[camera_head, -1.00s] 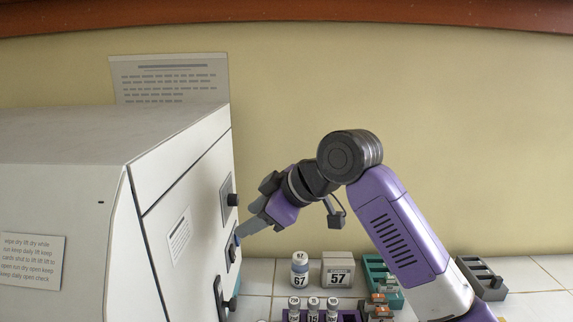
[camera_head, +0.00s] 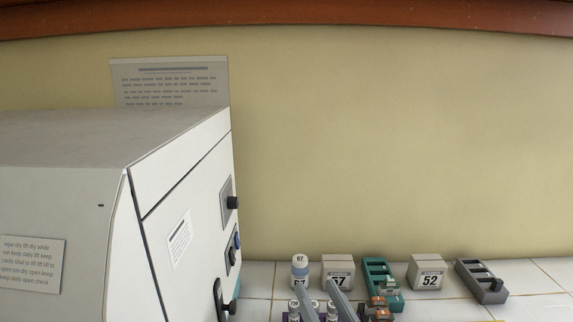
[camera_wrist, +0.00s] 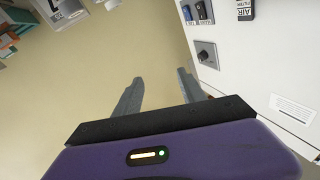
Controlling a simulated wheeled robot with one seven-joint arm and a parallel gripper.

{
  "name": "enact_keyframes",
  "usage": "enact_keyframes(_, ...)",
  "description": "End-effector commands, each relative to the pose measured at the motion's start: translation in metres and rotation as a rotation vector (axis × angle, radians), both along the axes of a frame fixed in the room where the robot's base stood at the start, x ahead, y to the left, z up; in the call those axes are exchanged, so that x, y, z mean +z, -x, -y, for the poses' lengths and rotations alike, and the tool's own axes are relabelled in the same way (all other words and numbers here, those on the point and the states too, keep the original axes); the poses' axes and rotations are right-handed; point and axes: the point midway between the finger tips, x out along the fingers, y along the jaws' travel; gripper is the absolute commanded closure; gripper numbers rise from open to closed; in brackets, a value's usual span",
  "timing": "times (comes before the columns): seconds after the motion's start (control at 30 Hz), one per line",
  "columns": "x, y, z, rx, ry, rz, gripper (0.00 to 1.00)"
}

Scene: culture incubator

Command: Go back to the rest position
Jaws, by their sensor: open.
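My gripper (camera_head: 320,290) is open and empty. In the head view its two grey fingers rise from the bottom edge in front of the vials, partly covering them. The wrist view shows the gripper (camera_wrist: 159,78) with its fingers spread and only wall behind the gap. The white incubator (camera_head: 75,155) fills the left of the head view, and my gripper is apart from it. On its front are a dark knob (camera_head: 232,203), a switch with a blue part (camera_head: 236,243) and a dark handle (camera_head: 220,300). The knob also shows in the wrist view (camera_wrist: 206,55).
On the tiled bench stand a bottle marked 67 (camera_head: 300,266), a box marked 57 (camera_head: 337,268), a teal rack (camera_head: 378,268), a box marked 52 (camera_head: 430,271) and a grey rack (camera_head: 483,282). Small vials stand at the bottom. The space above the bench is clear.

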Motion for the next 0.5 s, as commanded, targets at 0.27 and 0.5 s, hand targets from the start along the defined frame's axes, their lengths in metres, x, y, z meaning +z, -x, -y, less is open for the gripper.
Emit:
enact_keyframes(0.27, -0.042, 0.096, 0.059, -0.179, -0.045, 0.006, 0.52)
enact_keyframes(0.5, -0.061, 0.183, 0.097, -0.284, -0.005, -0.008, 0.52)
